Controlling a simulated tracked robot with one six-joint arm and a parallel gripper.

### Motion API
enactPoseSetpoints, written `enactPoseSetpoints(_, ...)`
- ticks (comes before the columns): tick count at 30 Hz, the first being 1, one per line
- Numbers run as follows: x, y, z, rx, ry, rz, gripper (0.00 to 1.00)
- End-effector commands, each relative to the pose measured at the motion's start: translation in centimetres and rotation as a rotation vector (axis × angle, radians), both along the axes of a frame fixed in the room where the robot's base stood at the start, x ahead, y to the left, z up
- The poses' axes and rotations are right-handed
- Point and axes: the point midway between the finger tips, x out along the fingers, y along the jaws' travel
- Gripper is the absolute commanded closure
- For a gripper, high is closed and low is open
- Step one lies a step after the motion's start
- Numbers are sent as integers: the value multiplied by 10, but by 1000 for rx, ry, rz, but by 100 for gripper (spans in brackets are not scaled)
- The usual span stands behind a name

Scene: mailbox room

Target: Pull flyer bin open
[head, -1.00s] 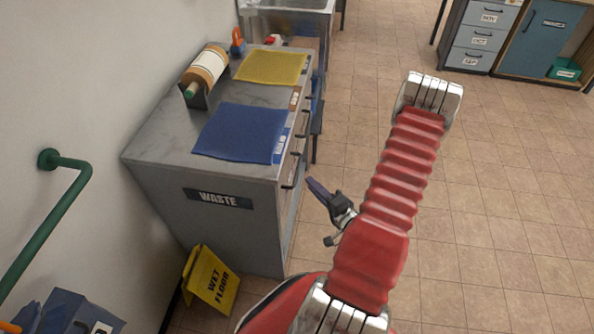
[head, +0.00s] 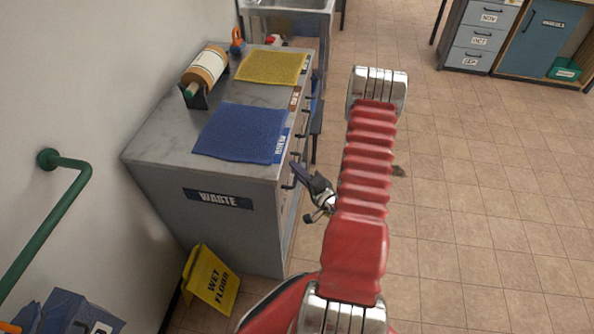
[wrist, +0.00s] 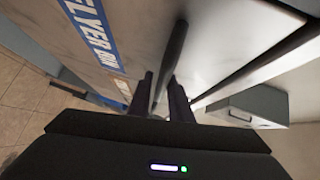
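The flyer bin front (wrist: 135,35) is a pale grey panel with a blue "FLYER BIN" label (wrist: 95,37) in the wrist view. Its dark bar handle (wrist: 174,50) runs between the two fingers of my gripper (wrist: 163,98). The fingers stand apart around the handle, with small gaps showing, so the gripper looks open. In the head view my gripper (head: 318,192) is at the cabinet's front face, close to a dark handle. The cabinet (head: 150,150) is grey, and the blue label (head: 281,146) shows near its top front edge. My arm hides part of the floor beside it.
A blue mat (head: 240,132), a yellow mat (head: 272,67) and a roll (head: 205,66) lie on the cabinet top. A yellow wet floor sign (head: 211,280) stands by its near side. A green rail (head: 50,215) is on the left wall. Tiled floor to the right is clear.

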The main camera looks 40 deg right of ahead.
Motion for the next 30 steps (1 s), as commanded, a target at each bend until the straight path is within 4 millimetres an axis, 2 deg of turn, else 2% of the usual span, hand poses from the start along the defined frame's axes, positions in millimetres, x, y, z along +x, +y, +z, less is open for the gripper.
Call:
enactPoseSetpoints(7, 0, 0, 0, 0, 0, 0, 82)
enactPoseSetpoints(15, 0, 0, 0, 1, 1, 0, 100)
enactPoseSetpoints(30, 0, 0, -2, 1, 4, -1, 100)
